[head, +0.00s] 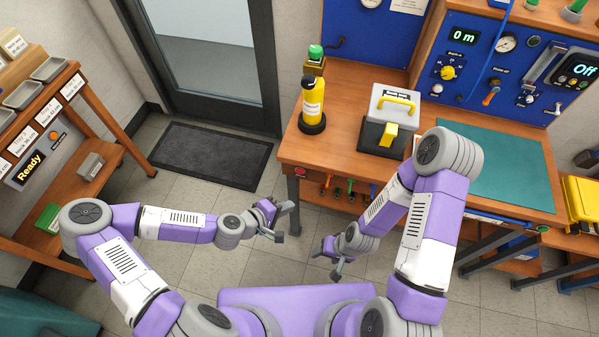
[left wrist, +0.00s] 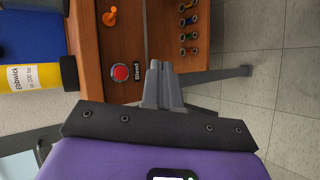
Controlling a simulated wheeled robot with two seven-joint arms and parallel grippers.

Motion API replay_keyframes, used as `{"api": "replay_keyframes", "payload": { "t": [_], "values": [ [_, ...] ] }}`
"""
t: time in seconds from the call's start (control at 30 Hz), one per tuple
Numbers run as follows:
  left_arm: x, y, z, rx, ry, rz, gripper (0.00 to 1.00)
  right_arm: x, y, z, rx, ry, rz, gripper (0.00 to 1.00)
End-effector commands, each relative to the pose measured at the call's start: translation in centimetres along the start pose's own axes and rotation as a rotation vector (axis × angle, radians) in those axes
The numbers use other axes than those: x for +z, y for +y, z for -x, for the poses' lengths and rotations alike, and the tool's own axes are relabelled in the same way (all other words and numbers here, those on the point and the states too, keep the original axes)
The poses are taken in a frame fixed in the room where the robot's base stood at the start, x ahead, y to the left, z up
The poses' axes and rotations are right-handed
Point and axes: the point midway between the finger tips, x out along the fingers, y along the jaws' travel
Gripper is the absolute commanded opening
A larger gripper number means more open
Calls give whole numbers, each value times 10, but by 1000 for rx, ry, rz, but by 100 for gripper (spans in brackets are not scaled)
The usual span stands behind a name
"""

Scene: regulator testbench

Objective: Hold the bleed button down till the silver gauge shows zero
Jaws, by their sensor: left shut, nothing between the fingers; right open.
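The red bleed button (head: 301,171) is on the bench's front face near its left corner. It also shows in the left wrist view (left wrist: 120,72), beside the word "Bleed". My left gripper (head: 286,220) is shut and empty, below and in front of the button, apart from it in the head view. In the left wrist view its closed fingers (left wrist: 157,66) lie just right of the button. My right gripper (head: 326,264) is open and empty, low in front of the bench. A round gauge (head: 506,42) with a pale face is on the blue panel; its reading is too small to tell.
A yellow cylinder (head: 312,100) stands on the bench's left end. A grey case with a yellow handle (head: 398,100) and a teal mat (head: 500,168) are beyond it.

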Motion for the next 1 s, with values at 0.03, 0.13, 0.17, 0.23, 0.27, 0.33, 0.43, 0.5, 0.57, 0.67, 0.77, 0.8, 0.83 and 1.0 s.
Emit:
{"api": "replay_keyframes", "payload": {
  "t": [0.03,0.13,0.17,0.23,0.27,0.33,0.43,0.5,0.57,0.67,0.77,0.8,0.83,1.0],
  "values": [
    [0,0,0,-1,0,-1,0,0,0,0,0,0,0,64],
    [-1,1,-2,-1,0,-2,0,0,0,0,0,0,0,64],
    [-2,2,-3,-1,0,-2,0,0,0,0,0,0,0,64],
    [-5,4,-7,-2,0,-2,0,0,0,0,0,0,0,64],
    [-6,6,-9,-2,-1,-3,0,0,0,0,0,0,0,64],
    [-10,10,-15,-1,0,-4,0,0,0,0,0,0,0,64],
    [-17,18,-25,-1,-1,-3,0,0,0,0,0,0,0,64],
    [-23,23,-32,-2,0,-4,0,0,0,0,0,0,0,64],
    [-27,27,-38,-1,-1,-5,0,0,0,0,0,0,0,64],
    [-34,34,-47,-1,0,-4,0,0,0,-1,0,0,0,64],
    [-39,38,-54,-2,0,-3,0,0,1,-2,0,0,0,64],
    [-40,40,-56,-2,-1,-3,0,0,1,-2,0,0,0,64],
    [-41,41,-58,-2,-1,-3,0,0,1,-2,0,0,0,64],
    [-44,44,-61,-3,-2,-2,0,0,1,-2,0,0,0,64]
  ]
}}
